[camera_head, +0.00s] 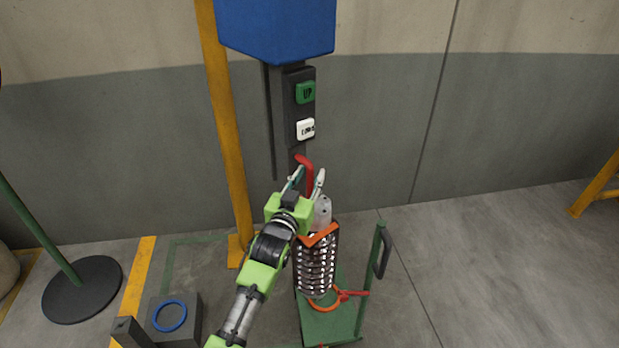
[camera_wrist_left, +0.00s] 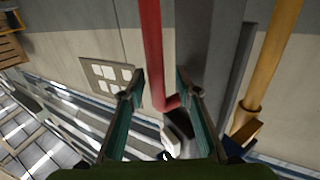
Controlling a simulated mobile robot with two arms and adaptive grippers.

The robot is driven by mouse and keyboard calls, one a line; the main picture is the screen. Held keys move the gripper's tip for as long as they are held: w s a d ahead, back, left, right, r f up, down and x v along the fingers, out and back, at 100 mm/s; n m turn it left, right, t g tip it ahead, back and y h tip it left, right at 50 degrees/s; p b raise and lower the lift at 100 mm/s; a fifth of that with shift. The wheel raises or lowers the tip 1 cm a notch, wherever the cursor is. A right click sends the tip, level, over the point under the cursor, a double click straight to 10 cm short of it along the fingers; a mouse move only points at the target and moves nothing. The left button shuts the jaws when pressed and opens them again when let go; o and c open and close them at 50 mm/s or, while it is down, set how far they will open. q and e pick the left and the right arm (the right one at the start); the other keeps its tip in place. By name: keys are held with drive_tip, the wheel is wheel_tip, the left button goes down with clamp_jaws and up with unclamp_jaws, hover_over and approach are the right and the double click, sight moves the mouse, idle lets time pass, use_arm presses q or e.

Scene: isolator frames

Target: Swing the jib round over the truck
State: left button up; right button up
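A blue housing (camera_head: 277,25) sits at the top on a dark upright, with a green UP button (camera_head: 306,92) and a white button (camera_head: 306,129) below it. A bent red handle (camera_head: 309,172) is lower on the upright; it also shows in the left wrist view (camera_wrist_left: 152,50). My left gripper (camera_head: 308,180) is open, its fingers on either side of the red handle, not visibly closed on it. The green truck (camera_head: 345,325) stands on the floor below, carrying a coiled metal isolator (camera_head: 316,265). The jib's arm cannot be made out. My right gripper is out of view.
A yellow post (camera_head: 223,120) stands just left of the upright. A grey block with a blue ring (camera_head: 169,316) and a round black base (camera_head: 82,289) with a green pole are at lower left. The floor right of the truck is clear up to a yellow frame (camera_head: 597,187).

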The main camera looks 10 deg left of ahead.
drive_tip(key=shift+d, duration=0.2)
use_arm(q)
drive_tip(key=shift+s, duration=0.15)
drive_tip(key=s+a, duration=0.2)
drive_tip(key=s, duration=0.9)
drive_tip(key=shift+s, duration=0.3)
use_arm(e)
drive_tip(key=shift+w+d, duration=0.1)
